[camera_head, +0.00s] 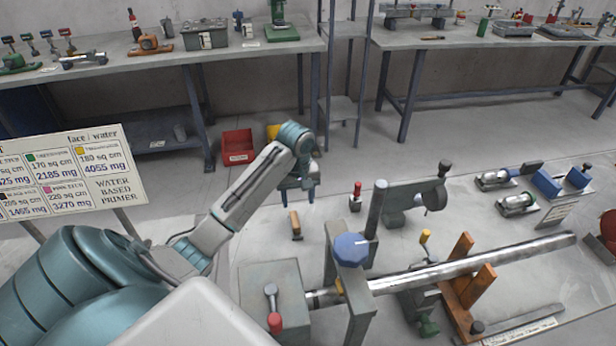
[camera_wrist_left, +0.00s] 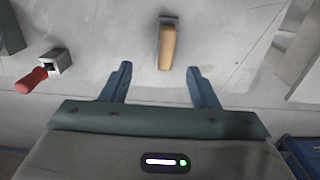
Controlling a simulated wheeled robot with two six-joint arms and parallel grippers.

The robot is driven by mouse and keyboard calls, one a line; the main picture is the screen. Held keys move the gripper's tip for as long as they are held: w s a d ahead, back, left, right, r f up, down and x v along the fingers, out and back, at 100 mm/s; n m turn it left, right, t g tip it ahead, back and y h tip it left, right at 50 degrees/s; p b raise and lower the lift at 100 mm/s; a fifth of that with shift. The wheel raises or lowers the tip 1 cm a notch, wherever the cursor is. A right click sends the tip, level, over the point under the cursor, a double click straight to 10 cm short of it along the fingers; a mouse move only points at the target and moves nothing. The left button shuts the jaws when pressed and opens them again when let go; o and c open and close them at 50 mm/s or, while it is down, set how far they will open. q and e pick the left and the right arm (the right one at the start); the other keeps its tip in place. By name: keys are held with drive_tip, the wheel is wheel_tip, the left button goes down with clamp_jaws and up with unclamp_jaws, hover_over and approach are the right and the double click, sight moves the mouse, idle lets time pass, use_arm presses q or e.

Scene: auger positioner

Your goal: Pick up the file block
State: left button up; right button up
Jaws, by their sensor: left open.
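The file block, as I take it, is a small wooden-topped block with a grey edge (camera_head: 295,226), lying on the grey tabletop. In the left wrist view the block (camera_wrist_left: 168,48) lies beyond and between the two fingertips, with its near end level with them. My left gripper (camera_head: 297,198) points down above the tabletop, on the far side of the block in the head view. It is open and empty, and its fingers (camera_wrist_left: 160,70) stand apart with a gap on both sides of the block. My right gripper is not in view.
A red-handled tool (camera_head: 356,197) stands right of the gripper; it also shows in the left wrist view (camera_wrist_left: 32,80). A long metal shaft (camera_head: 470,262) runs through a stand with a blue knob (camera_head: 354,249). A primer sign (camera_head: 70,170) is at left.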

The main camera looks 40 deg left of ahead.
sight(295, 219)
use_arm(q)
drive_tip(key=shift+s+a+f+b, duration=0.1)
drive_tip(key=shift+s+f+b, duration=0.05)
drive_tip(key=shift+f+b, duration=0.2)
wheel_tip(295, 219, down, 4)
drive_tip(key=b, duration=0.3)
drive_tip(key=shift+f, duration=0.5)
drive_tip(key=shift+s+a+f+p, duration=0.1)
drive_tip(key=shift+a+f+p, duration=0.05)
drive_tip(key=shift+f, duration=0.7)
drive_tip(key=shift+w+a+f+p, duration=0.1)
drive_tip(key=shift+a+f+p, duration=0.1)
drive_tip(key=shift+f, duration=0.7)
drive_tip(key=shift+s+a+f+p, duration=0.1)
drive_tip(key=shift+a+f+p, duration=0.05)
drive_tip(key=shift+f, duration=0.7)
clamp_jaws()
